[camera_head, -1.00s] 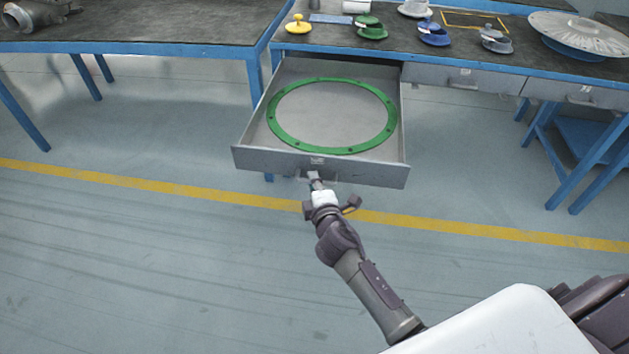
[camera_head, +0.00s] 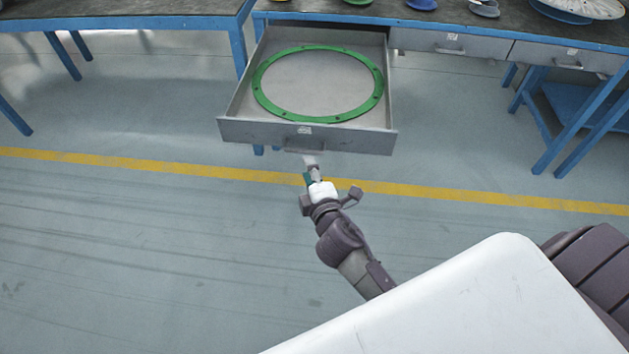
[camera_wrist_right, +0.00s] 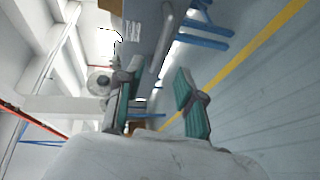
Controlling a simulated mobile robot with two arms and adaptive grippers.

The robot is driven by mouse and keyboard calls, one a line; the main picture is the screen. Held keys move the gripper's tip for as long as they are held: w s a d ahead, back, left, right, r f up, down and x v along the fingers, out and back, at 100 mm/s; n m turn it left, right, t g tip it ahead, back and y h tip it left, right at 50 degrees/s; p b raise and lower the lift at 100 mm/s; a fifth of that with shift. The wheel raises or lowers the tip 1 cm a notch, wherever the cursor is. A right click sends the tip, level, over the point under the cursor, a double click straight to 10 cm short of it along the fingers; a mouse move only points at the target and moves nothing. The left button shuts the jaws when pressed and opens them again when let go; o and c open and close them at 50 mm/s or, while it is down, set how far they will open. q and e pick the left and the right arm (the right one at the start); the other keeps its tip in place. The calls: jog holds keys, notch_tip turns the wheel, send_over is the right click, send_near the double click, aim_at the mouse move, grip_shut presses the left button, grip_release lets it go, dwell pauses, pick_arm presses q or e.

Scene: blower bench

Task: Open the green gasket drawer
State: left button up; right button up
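The drawer (camera_head: 232,130) is pulled far out from the bench and stands open. A large flat green gasket ring (camera_head: 262,102) lies inside it. The drawer's handle (camera_head: 304,150) is at the middle of its grey front, under a small label. My right gripper (camera_head: 311,170) is just in front of and below the handle. In the right wrist view its teal-padded fingers (camera_wrist_right: 154,84) are spread with nothing between them. The grey handle bar (camera_wrist_right: 166,42) shows beyond the fingertips, apart from them. My left gripper is out of view.
Two shut drawers (camera_head: 450,42) sit to the right under the same bench. Blue table legs (camera_head: 580,120) stand at the right, and another bench (camera_head: 120,20) at the left. The floor in front is clear, crossed by a yellow line (camera_head: 120,165).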

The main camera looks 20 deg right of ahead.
jog(key=v, duration=0.4)
jog(key=shift+s, duration=0.2)
